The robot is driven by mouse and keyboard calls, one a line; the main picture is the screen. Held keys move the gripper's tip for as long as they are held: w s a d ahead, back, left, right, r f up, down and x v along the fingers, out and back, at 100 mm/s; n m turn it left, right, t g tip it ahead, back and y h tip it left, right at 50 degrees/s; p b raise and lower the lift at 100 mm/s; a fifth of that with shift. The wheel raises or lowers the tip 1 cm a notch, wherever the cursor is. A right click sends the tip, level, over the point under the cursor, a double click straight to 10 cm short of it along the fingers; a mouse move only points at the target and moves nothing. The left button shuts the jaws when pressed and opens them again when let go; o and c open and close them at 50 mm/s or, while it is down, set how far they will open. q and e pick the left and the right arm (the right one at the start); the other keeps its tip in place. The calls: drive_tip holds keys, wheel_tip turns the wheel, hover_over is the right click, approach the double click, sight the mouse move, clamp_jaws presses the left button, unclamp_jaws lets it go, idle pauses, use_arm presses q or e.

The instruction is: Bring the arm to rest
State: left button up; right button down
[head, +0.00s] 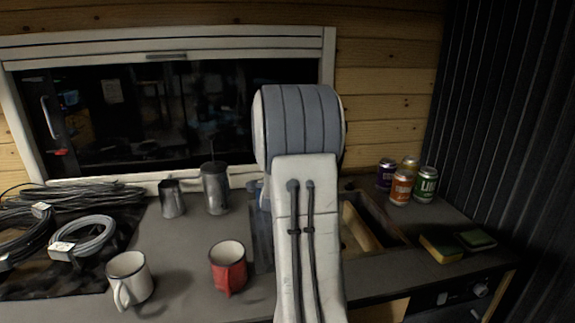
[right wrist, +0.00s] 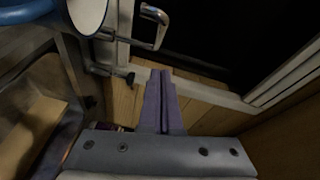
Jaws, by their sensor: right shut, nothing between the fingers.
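My right arm (head: 303,200) rises through the middle of the head view, white with a grey ribbed joint on top. It stands in front of the window and hides part of the sink area. Its gripper is hidden behind the arm in that view. In the right wrist view, my right gripper (right wrist: 161,76) shows as two purple-grey fingers pressed together with nothing between them. The fingertips point towards the wooden wall and the pale window frame. My left gripper is in neither view.
A white mug (head: 130,279) and a red mug (head: 229,268) stand on the grey counter, left of the arm. Metal cups (head: 215,188) stand behind them. Coiled cables (head: 85,239) lie at far left. Cans (head: 401,187) and sponges (head: 441,248) are right of the sink (head: 385,224).

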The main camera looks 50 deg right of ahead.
drive_tip(key=w+a+b+v, duration=0.1)
drive_tip(key=v, duration=0.9)
drive_tip(key=shift+w, duration=0.4)
drive_tip(key=shift+s+f, duration=0.1)
